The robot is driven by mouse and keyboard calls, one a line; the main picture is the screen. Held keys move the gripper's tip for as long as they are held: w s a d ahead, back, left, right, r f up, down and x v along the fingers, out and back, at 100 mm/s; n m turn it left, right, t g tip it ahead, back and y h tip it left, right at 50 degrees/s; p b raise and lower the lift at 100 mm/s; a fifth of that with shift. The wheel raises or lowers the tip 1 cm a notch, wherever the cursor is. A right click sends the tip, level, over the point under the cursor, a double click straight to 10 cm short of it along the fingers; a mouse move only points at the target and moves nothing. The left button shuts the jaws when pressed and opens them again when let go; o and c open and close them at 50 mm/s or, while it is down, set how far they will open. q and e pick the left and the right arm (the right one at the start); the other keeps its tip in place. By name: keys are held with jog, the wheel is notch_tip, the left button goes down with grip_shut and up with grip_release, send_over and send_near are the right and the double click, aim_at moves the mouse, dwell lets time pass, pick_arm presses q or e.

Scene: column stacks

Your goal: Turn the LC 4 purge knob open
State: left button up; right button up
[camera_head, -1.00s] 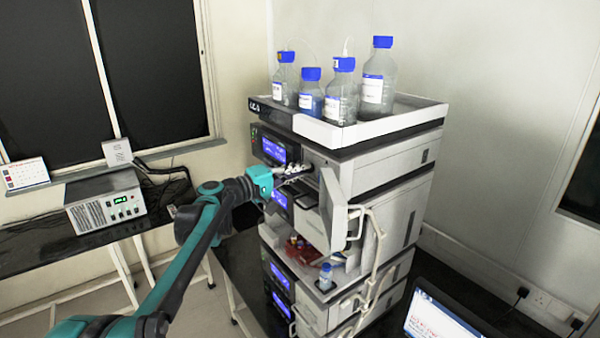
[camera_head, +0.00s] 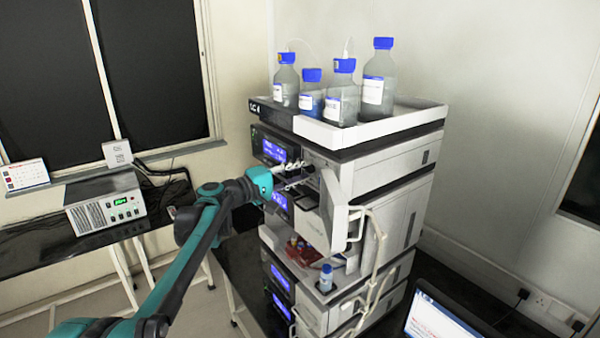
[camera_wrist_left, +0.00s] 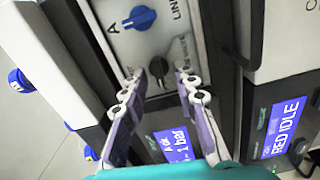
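The stack with a label that seems to read "LC 4" (camera_head: 255,106) stands in the middle of the head view. My left gripper (camera_head: 303,174) is at the pump module below its top tray, beside the open grey door (camera_head: 333,210). In the left wrist view a black knob (camera_wrist_left: 158,66) sits on the grey panel, with a blue knob (camera_wrist_left: 139,17) beyond it. My left gripper (camera_wrist_left: 157,74) is open, its fingertips on either side of the black knob. I cannot tell whether they touch it. The knob is hidden in the head view. My right gripper is not in view.
Several blue-capped bottles (camera_head: 373,85) stand in the top tray (camera_head: 395,122). White tubing (camera_head: 374,245) hangs along the stack's front. A small vial bottle (camera_head: 326,279) stands lower down. A laptop (camera_head: 437,315) is at the lower right.

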pick_arm(q)
jog(key=v, duration=1.2)
jog(key=s+d+f+m+g+y+b, duration=0.1)
jog(key=s+f+y+b, duration=0.1)
jog(key=s+f+b, duration=0.55)
jog(key=s+d+f+m+g+y+b, duration=0.1)
jog(key=s+f+y+b, duration=0.2)
jog(key=f, duration=0.8)
jog(key=s+d+f+m+g+y+b, duration=0.15)
jog(key=s+f+b, duration=0.25)
jog(key=s+f, duration=0.4)
jog(key=s+a+f+m+y+b, duration=0.1)
jog(key=s+a+f+y+b, duration=0.1)
jog(key=f, duration=0.7)
jog(key=s+a+f+y+b, duration=0.3)
jog(key=s+a+f+b, duration=0.2)
jog(key=f, duration=0.4)
jog(key=s+a+f+m+y+b, duration=0.1)
jog(key=s+a+f+y+b, duration=0.2)
jog(key=s+f, duration=0.4)
notch_tip(320, 180, down, 2)
jog(key=shift+s+a+f+m+b, duration=0.15)
jog(key=shift+a+m+b, duration=0.3)
jog(key=shift+b, duration=0.75)
